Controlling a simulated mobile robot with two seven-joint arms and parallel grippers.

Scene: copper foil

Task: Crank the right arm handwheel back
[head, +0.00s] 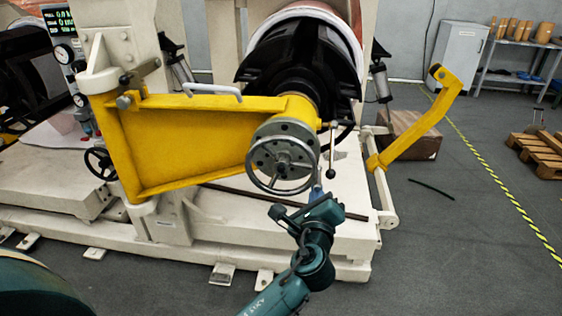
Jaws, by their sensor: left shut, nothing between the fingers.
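The handwheel (283,189) is a grey metal ring with a hub, mounted on a round flange at the right end of the yellow arm (180,142). A thin lever (331,150) with a dark knob at its lower end hangs just right of the wheel. My left gripper (317,191) is at the lower right of the handwheel, close to its rim. It looks shut and empty; I cannot tell whether it touches the rim. The fingertips are small and partly hidden by my teal wrist. My right gripper is not in view.
A black chuck and roll (300,62) sit behind the wheel. A yellow angled bar (420,122) stands to the right, with a brown box (408,136) behind it. The cream machine base (290,240) extends below. Open grey floor (460,240) lies to the right, with a wooden pallet (540,152) beyond.

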